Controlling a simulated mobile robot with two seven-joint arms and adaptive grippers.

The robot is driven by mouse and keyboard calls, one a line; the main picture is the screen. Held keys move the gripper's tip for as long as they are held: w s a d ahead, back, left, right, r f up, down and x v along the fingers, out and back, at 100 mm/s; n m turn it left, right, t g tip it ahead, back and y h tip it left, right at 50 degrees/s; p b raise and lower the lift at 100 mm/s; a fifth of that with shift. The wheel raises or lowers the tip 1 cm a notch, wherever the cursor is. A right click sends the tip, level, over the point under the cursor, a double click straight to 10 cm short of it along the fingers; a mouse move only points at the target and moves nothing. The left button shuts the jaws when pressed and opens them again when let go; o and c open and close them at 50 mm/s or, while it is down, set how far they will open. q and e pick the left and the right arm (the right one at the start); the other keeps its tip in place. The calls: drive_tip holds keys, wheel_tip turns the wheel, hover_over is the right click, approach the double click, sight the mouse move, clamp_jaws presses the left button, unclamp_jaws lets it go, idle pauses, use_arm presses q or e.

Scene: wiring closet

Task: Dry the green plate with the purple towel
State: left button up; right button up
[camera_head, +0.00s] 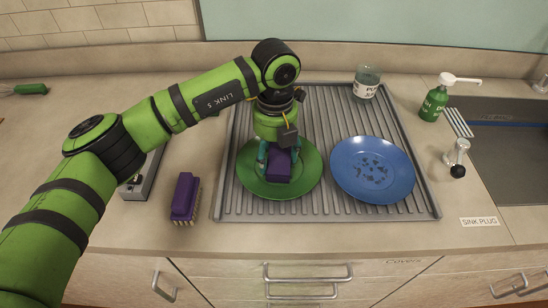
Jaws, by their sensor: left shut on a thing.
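The green plate (302,178) lies on the left part of the grey ribbed drying rack. My left gripper (279,158) points down over the middle of the plate and is shut on the purple towel (279,172), which looks like a small folded block. The towel is at the plate's surface; I cannot tell whether it touches. The gripper and towel hide the centre of the plate. My right gripper is not in view.
A blue plate (372,170) with dark specks lies right of the green plate on the drying rack (330,110). A labelled glass (366,82) stands behind it. A purple brush (185,197) is left of the rack. A green soap bottle (433,104) stands by the sink (515,150).

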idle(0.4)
use_arm(q)
drive_tip(key=shift+s+a+f, duration=0.1)
drive_tip(key=shift+s+f, duration=0.05)
drive_tip(key=shift+s, duration=0.9)
drive_tip(key=shift+w+b, duration=0.3)
drive_tip(key=shift+w, duration=0.8)
drive_tip(key=shift+s+a+r, duration=0.2)
drive_tip(key=shift+s+a, duration=0.65)
drive_tip(key=shift+s, duration=0.15)
